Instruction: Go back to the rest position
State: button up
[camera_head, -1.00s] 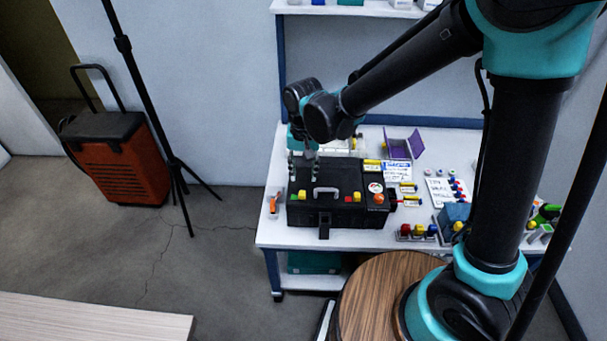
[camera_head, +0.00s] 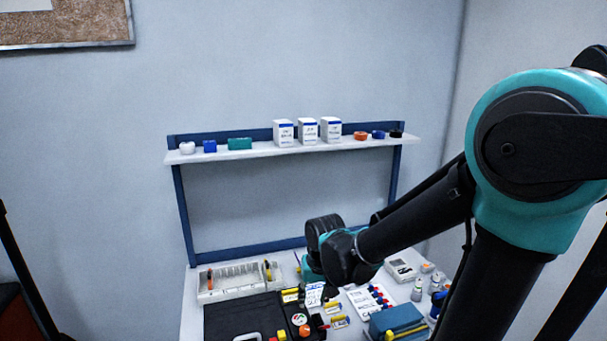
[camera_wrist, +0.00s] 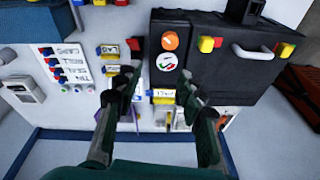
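My arm reaches in from the right over the white workbench. In the head view its wrist end is above the back middle of the bench, and the fingers are hidden there. In the wrist view my gripper (camera_wrist: 158,78) is open, its two dark fingers spread apart with nothing held between them. The black case (camera_head: 235,316) lies at the front of the bench, left of the wrist end. In the wrist view the case (camera_wrist: 213,75) lies beyond the fingers, with its grey handle, an orange knob and red and yellow blocks on top.
A wall shelf (camera_head: 255,152) carries white boxes (camera_head: 308,131) and small coloured parts. A pale rack (camera_head: 238,280) stands behind the case. A label card with red and blue parts (camera_head: 371,300), a blue box (camera_head: 397,320) and small bottles crowd the bench's right side.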

jog(key=s+d+f+t, duration=0.1)
jog(key=s+d, duration=0.2)
jog(key=d, duration=0.5)
jog(key=s+d+f+m+t+h, duration=0.1)
jog(key=s+d, duration=0.2)
jog(key=d, duration=0.5)
jog(key=shift+d+m, duration=0.25)
jog(key=shift+m, duration=0.05)
